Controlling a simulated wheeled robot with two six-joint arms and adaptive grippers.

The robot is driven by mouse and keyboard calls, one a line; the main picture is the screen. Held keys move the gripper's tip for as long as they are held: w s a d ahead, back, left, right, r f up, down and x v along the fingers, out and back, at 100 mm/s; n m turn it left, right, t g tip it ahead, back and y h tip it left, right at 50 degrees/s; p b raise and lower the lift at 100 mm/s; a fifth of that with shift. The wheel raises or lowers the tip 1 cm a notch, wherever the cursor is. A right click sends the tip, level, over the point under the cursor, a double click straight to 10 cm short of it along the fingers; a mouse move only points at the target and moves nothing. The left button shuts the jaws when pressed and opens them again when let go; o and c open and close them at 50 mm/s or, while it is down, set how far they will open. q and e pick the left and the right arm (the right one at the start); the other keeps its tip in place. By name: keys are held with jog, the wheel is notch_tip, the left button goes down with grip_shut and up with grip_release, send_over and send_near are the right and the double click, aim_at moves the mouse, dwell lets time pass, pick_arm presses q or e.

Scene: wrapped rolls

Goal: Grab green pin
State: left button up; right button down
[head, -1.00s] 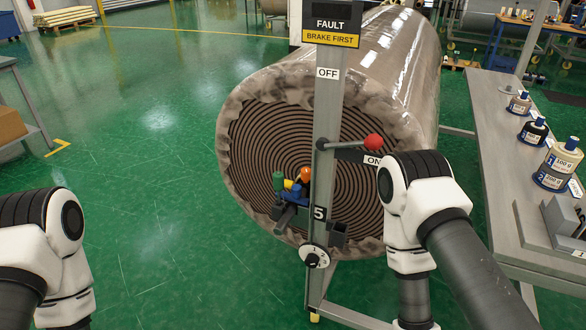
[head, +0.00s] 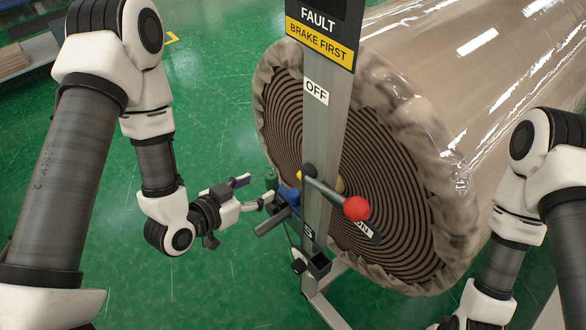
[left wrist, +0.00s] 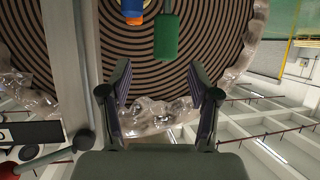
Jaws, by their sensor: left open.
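The green pin (head: 271,180) shows small in the head view, on the left side of the grey post, beside blue parts. In the left wrist view the green pin (left wrist: 166,36) hangs in from the top, in front of the brown spiral roll end. My left gripper (head: 254,192) is open and just left of the pin. In the left wrist view its two fingers (left wrist: 160,75) stand apart with nothing between them, and the pin is beyond their tips. My right arm shows at the right, but its gripper is out of view.
A blue and orange piece (left wrist: 132,10) is close beside the pin. The grey post (head: 325,130) carries a red-knobbed lever (head: 356,208). The large wrapped roll (head: 400,130) is behind it. Green floor (head: 215,120) is clear to the left.

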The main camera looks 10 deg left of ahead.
aim_at(270, 176)
pick_arm(q)
jog(key=shift+w+a+r, duration=0.1)
jog(key=shift+a+r, duration=0.1)
jog(key=shift+r, duration=0.15)
jog(key=shift+w+f, duration=0.25)
jog(key=shift+w, duration=0.2)
jog(key=x, duration=0.2)
jog(key=p+x, duration=0.1)
jog(key=x, duration=0.2)
jog(key=shift+w+d+r, duration=0.15)
jog(key=shift+w+d, duration=0.05)
jog(key=shift+d, duration=0.05)
jog(key=shift+w+d, duration=0.1)
jog(key=shift+w, duration=0.1)
jog(key=shift+s, duration=0.1)
grip_shut()
pick_arm(e)
jog(key=shift+s+a+r, duration=0.2)
jog(key=shift+a+r, duration=0.05)
jog(key=shift+r, duration=0.35)
jog(key=shift+s+a+r, duration=0.2)
jog(key=shift+r, duration=0.35)
